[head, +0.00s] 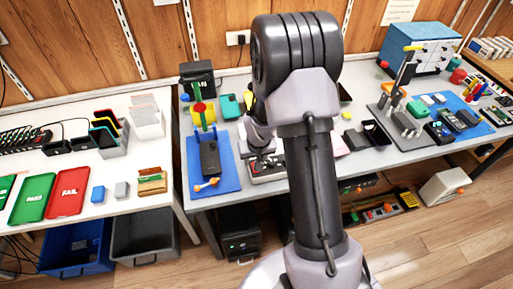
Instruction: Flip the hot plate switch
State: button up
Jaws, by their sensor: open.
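My gripper (262,150) is small in the head view, just left of my upright arm, over the middle of the grey workbench. It is open, and I see nothing between its fingers. A low, light-coloured device with a dark front edge and small red spots (267,171) lies under it, partly hidden by the gripper and my arm. This looks like the hot plate. Its switch is too small to make out. I cannot tell whether the gripper touches the device.
A blue mat (226,178) with a dark phone (209,158) lies left of the gripper. A teal case (230,106) sits behind. Red (69,192) and green (34,198) trays lie on the left table. My arm hides the bench's middle.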

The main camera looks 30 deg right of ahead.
jog(key=p+v, duration=0.4)
jog(key=v, duration=1.1)
jog(key=shift+s+r, duration=0.1)
jog(key=s+a+r+t+y+b, duration=0.1)
jog(key=s+a+r+t+b, duration=0.15)
jog(key=s+a+r, duration=0.55)
jog(key=s+a+r+m+y+b, duration=0.1)
jog(key=s+a+r+y, duration=0.1)
jog(key=s+a+r, duration=0.5)
jog(key=s+a, duration=0.1)
jog(key=s, duration=0.2)
jog(key=shift+a+r+b, duration=0.2)
jog(key=shift+a+b, duration=0.05)
jog(key=shift+b, duration=0.1)
